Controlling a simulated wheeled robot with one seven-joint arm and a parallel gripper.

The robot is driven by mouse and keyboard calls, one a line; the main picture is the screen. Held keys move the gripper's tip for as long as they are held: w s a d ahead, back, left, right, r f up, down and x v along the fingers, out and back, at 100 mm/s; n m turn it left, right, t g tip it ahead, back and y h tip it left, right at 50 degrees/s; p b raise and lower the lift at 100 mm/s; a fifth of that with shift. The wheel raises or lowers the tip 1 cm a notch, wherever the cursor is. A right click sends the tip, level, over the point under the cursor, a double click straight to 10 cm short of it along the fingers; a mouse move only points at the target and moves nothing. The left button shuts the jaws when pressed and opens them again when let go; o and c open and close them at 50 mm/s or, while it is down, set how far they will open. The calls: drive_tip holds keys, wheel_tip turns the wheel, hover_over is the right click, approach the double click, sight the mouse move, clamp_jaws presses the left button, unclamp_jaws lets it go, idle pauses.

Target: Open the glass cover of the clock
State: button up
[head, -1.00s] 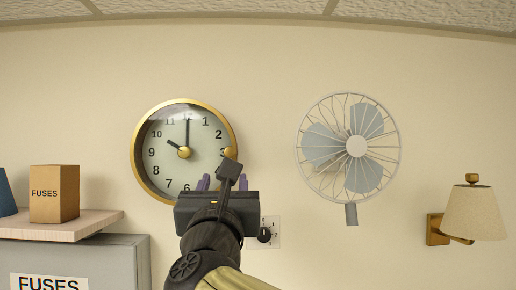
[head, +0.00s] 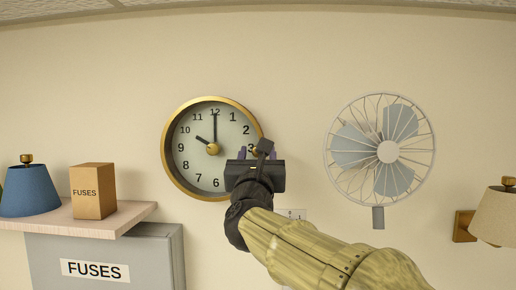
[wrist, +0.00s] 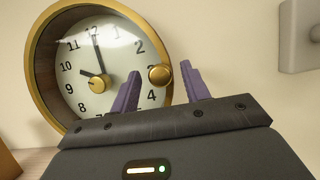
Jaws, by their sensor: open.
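The round wall clock (head: 182,112) has a gold rim, a pale dial and dark hands. Its glass cover lies flat over the dial and appears closed; in the wrist view the glass (wrist: 117,50) shows a faint sheen. A gold knob (wrist: 160,75) sits on the rim's right side, near the 3. My gripper (head: 258,155) is in front of the clock's lower right edge. In the wrist view my gripper (wrist: 160,82) is open, with its purple fingers left and right of the knob. The knob appears between or just beyond the fingertips; I see no contact.
A wall fan (head: 388,152) hangs to the right, with a lamp (head: 497,215) beyond it. A switch plate (head: 292,214) is below my gripper's right side. At left, a shelf (head: 130,215) bears a FUSES box (head: 93,190) and a blue lamp (head: 30,192), above a grey cabinet (head: 150,262).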

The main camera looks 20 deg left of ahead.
clamp_jaws()
drive_tip(key=shift+d, duration=0.15)
idle(0.4)
